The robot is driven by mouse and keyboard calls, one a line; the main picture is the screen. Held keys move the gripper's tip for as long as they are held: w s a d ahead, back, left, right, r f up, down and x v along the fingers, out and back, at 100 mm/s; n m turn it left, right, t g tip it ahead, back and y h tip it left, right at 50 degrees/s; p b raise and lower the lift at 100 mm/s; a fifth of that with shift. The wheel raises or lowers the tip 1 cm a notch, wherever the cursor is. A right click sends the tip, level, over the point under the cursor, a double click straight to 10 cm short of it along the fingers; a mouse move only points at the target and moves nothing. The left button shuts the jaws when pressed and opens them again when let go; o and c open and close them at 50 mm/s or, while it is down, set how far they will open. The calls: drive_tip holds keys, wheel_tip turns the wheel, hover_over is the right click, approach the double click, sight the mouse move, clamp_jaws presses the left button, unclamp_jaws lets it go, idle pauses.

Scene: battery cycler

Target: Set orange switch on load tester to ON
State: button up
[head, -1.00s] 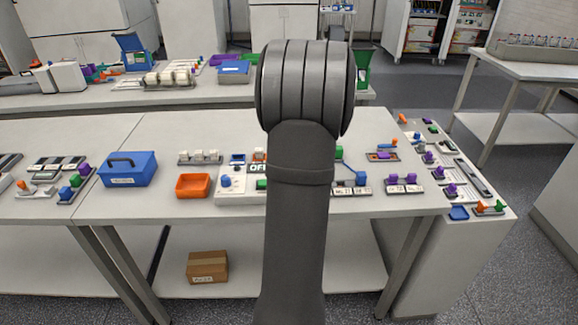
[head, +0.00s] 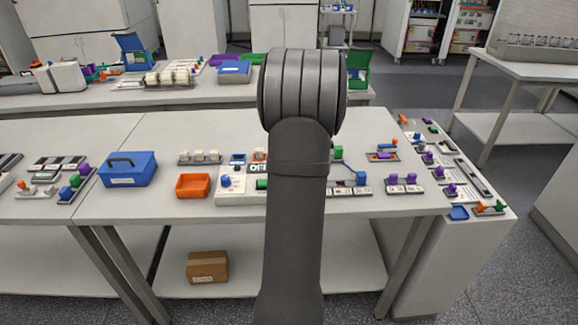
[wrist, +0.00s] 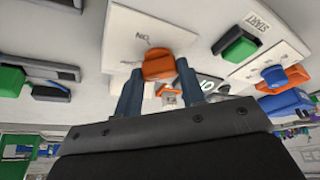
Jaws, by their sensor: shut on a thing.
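In the wrist view, the orange switch (wrist: 158,64) sits on a white plate (wrist: 125,22) with a printed label that reads as ON upside down. My gripper (wrist: 160,70) has its two blue-grey fingers on either side of the switch and is shut on it. Another small orange part (wrist: 168,90) shows beyond, between the fingers. In the head view my arm hides my gripper and the orange switch; part of the white panel (head: 229,198) on the table shows left of the arm.
Close to the right finger in the wrist view are a green button (wrist: 238,46) beside a START label and a blue knob (wrist: 273,76) by an orange part. In the head view, an orange tray (head: 193,186) and a blue box (head: 127,169) stand left of the panel.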

drive_tip(key=shift+m, duration=0.3)
drive_tip(key=m+h, duration=0.1)
drive_tip(key=m, duration=0.2)
drive_tip(key=shift+a+t, duration=0.2)
drive_tip(key=shift+t, duration=0.1)
drive_tip(key=m+h, duration=0.2)
drive_tip(key=m, duration=0.2)
drive_tip(key=shift+a+m, duration=0.15)
drive_tip(key=shift+m, duration=0.25)
drive_tip(key=m+h, duration=0.1)
drive_tip(key=m, duration=0.3)
drive_tip(key=shift+a+h, duration=0.1)
drive_tip(key=shift+h, duration=0.3)
drive_tip(key=shift+m+g+h, duration=0.4)
drive_tip(key=shift+m+h, duration=0.1)
drive_tip(key=shift+m, duration=1.2)
drive_tip(key=o, duration=1)
